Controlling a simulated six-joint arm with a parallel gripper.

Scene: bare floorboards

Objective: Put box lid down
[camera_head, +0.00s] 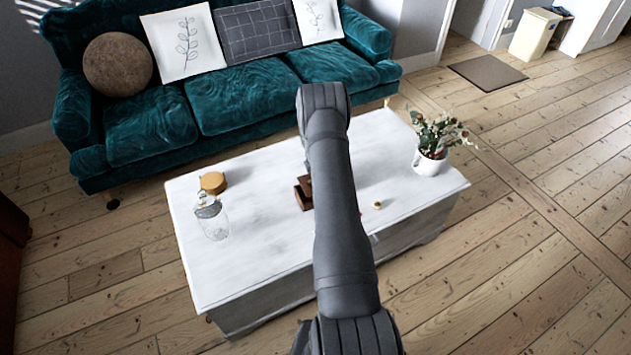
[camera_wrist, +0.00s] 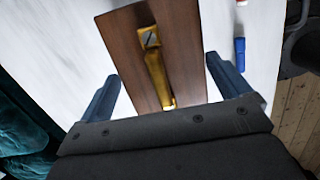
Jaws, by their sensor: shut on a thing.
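A brown wooden box (camera_head: 303,194) sits on the white coffee table, partly hidden behind my arm in the head view. In the wrist view, a dark brown wooden lid (camera_wrist: 190,45) with a gold metal clasp (camera_wrist: 154,65) fills the space between my fingers. My gripper (camera_wrist: 162,70) is shut on this lid, one finger at each side of it. My gripper is hidden behind my arm in the head view, so I cannot tell the lid's exact height or angle over the box.
The white table (camera_head: 262,180) also holds a glass jar (camera_head: 212,222), a round wooden piece (camera_head: 213,182), a small round object (camera_head: 377,205) and a plant in a white mug (camera_head: 430,160). A blue object (camera_wrist: 239,50) lies right of the lid. A teal sofa (camera_head: 240,95) stands behind.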

